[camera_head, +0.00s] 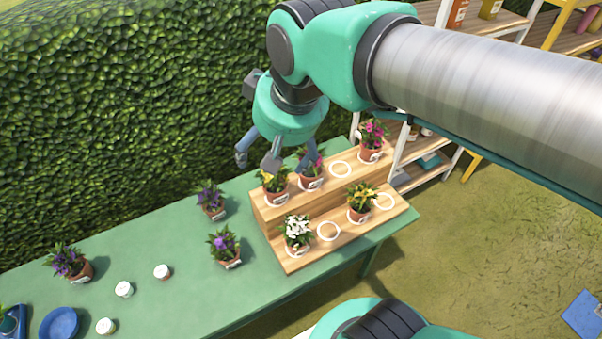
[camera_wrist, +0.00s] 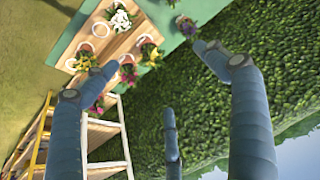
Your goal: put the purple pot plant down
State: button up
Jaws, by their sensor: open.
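Three purple pot plants stand on the green table (camera_head: 180,240) in the head view: one far left (camera_head: 68,262), one (camera_head: 211,200) behind and left of the wooden stand, and one (camera_head: 224,248) in front of that. A purple plant (camera_wrist: 186,26) also shows in the wrist view. My gripper (camera_head: 272,157) is open and empty, its fingers spread above the back of the stand's upper step. In the wrist view the spread fingers (camera_wrist: 158,72) hold nothing. One finger partly covers a yellow-flowered pot (camera_head: 275,184) and a pink-flowered pot (camera_head: 312,176) in the head view.
The two-step wooden stand (camera_head: 290,263) also bears white (camera_head: 298,232), yellow (camera_head: 359,202) and pink (camera_head: 371,140) plants. Empty white rings (camera_head: 340,169) (camera_head: 328,231) (camera_head: 385,201) mark free spots. Small white-topped jars and a blue dish (camera_head: 59,324) lie left. A hedge (camera_head: 120,100) stands behind.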

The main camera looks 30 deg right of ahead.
jog(key=s+d+f, duration=0.2)
jog(key=s+f, duration=0.1)
jog(key=s, duration=0.4)
jog(key=shift+d+f+t, duration=0.3)
jog(key=shift+d+f, duration=0.1)
jog(key=shift+s, duration=0.1)
notch_tip(320, 180, down, 3)
jog(key=b, duration=0.2)
jog(key=shift+b, duration=0.4)
jog(key=shift+o, duration=0.4)
dwell(0.6)
